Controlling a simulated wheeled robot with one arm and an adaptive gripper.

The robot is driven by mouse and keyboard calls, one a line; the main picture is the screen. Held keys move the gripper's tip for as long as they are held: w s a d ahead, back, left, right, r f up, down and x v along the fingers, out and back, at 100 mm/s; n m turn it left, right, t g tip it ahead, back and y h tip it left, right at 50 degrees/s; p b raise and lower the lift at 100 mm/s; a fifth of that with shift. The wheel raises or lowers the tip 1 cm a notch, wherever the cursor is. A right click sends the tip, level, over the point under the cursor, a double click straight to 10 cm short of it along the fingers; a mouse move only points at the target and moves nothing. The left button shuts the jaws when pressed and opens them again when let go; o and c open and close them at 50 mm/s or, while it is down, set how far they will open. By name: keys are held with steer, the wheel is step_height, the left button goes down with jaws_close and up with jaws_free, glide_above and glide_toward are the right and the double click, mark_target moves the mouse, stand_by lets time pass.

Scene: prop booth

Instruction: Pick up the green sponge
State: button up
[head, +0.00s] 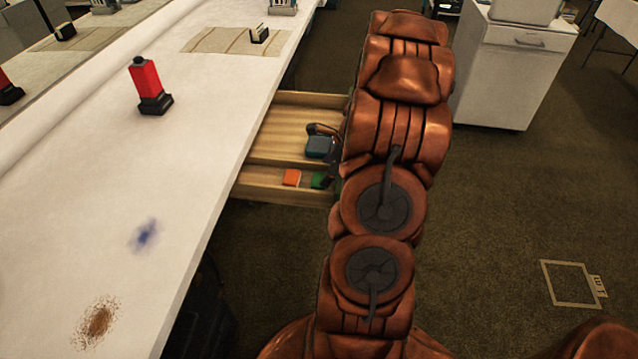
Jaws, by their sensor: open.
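A small green block, which looks like the green sponge (319,180), lies in the front compartment of the open drawer (266,190). An orange block (291,177) lies just left of it. My gripper (325,152) is over the right part of the drawer, beside the green block, with its jaws open. My brown arm hides most of the gripper and the drawer's right end. I cannot tell whether the fingers touch the green block.
The white table (190,190) runs along the left, its edge close to the drawer. On it are a red and black bottle (147,86), a blue stain and a brown stain. A white cabinet (511,75) stands at the back right. The carpet at right is mostly clear.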

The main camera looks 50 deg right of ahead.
mark_target(319, 179)
steer(key=shift+w+x, duration=0.15)
steer(key=shift+x, duration=1.15)
steer(key=shift+w+x, duration=0.1)
steer(key=shift+x, duration=1.2)
steer(key=shift+r, duration=0.15)
steer(key=shift+c, duration=0.2)
steer(key=c, duration=0.7)
